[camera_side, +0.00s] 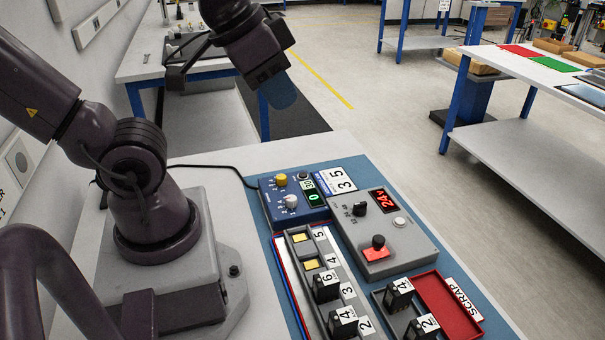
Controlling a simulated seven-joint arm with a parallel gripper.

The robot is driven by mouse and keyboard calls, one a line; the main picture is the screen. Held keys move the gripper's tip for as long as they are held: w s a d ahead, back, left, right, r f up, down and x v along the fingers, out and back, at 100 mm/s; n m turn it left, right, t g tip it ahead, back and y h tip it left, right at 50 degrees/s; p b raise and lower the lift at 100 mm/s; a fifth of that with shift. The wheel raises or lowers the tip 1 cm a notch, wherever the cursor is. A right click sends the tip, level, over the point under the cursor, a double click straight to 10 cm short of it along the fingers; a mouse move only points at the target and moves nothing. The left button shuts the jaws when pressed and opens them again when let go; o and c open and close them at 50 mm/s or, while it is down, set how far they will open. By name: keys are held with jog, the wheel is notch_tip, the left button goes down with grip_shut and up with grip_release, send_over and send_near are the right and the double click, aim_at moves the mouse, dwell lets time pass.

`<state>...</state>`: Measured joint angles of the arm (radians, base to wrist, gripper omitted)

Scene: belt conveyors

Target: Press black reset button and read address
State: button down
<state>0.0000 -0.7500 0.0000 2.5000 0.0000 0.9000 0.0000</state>
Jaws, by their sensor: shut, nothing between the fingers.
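A blue box (268,207) sits on the blue mat at the back of the bench. It has a yellow knob (281,180), a silver knob (290,202), a small black button (302,175) and a lit green display (313,198) that seems to read 0. A smaller display sits above it; its text is too small to read surely. The button's label is not legible. A white card (341,182) beside the box shows 3 and 5. My gripper (281,93) is high above and behind the bench, apart from the box, shut and empty.
A grey box (405,252) has a red 24v display (384,199), a black knob (359,208) and a black-topped control on red (377,242). In front are a numbered rack (292,246) with black modules, a grey tray (381,298) with two modules, and a red SCRAP bin (431,280).

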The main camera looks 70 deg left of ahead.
dwell(0.8)
jog(key=w+a+f+g+y, duration=0.1)
jog(key=w+a+f+y, duration=0.1)
jog(key=a+f, duration=0.9)
jog(key=w+a+f+g+y, duration=0.25)
jog(key=a+f, duration=0.55)
jog(key=a, duration=0.7)
jog(key=m+t+h, duration=0.4)
jog(key=m+t, duration=0.3)
jog(key=m, duration=0.1)
send_over(303, 176)
jog(key=f, duration=0.2)
jog(key=shift+r+y, duration=0.2)
jog(key=shift+y, duration=0.05)
jog(key=shift+f, duration=0.1)
jog(key=shift+f, duration=4.3)
